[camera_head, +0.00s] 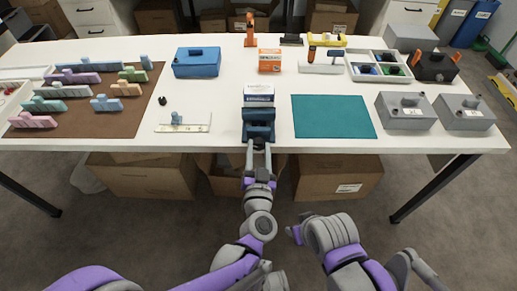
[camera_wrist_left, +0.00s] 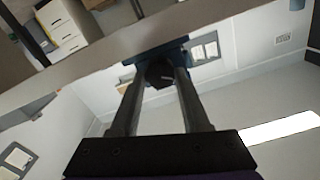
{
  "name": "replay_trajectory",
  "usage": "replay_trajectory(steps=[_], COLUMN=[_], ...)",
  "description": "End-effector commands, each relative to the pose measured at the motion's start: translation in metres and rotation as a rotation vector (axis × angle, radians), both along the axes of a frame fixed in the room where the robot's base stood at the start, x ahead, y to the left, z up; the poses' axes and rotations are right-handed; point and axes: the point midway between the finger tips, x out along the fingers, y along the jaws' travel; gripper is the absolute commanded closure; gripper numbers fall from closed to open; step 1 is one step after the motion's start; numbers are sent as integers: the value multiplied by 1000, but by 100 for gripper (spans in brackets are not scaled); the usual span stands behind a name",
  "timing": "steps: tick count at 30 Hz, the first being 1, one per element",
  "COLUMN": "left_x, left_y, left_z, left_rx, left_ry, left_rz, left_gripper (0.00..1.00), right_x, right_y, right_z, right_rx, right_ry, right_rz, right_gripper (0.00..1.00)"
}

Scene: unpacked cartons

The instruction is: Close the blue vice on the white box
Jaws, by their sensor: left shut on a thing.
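The blue vice (camera_head: 259,127) stands at the front edge of the white table, in the middle. The white box (camera_head: 258,90) with a dark blue band is upright right at the vice's far side; its lower part is hidden, so I cannot tell whether the jaws touch it. My left gripper (camera_head: 258,146) reaches up from below to the vice's front. In the left wrist view its two fingers (camera_wrist_left: 160,80) are shut on a dark round knob (camera_wrist_left: 159,72) below the vice's blue body (camera_wrist_left: 172,47).
A teal mat (camera_head: 333,117) lies right of the vice, and a white tray with a blue part (camera_head: 182,127) lies left. An orange-and-white box (camera_head: 269,60) stands behind. Grey boxes (camera_head: 406,111) stand at the right. Cardboard cartons (camera_head: 338,178) are under the table.

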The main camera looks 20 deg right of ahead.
Motion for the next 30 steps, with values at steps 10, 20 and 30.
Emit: replay_trajectory(steps=[10,20,30], left_x=[0,0,0], left_y=[0,0,0], left_z=[0,0,0], left_rx=[74,77,77], left_ry=[-21,-22,-22], left_rz=[-1,-1,0], left_gripper=[100,100,24], right_x=[0,0,0], right_y=[0,0,0], right_z=[0,0,0], right_rx=[0,0,0], right_ry=[0,0,0], right_rz=[0,0,0], right_gripper=[50,50,50])
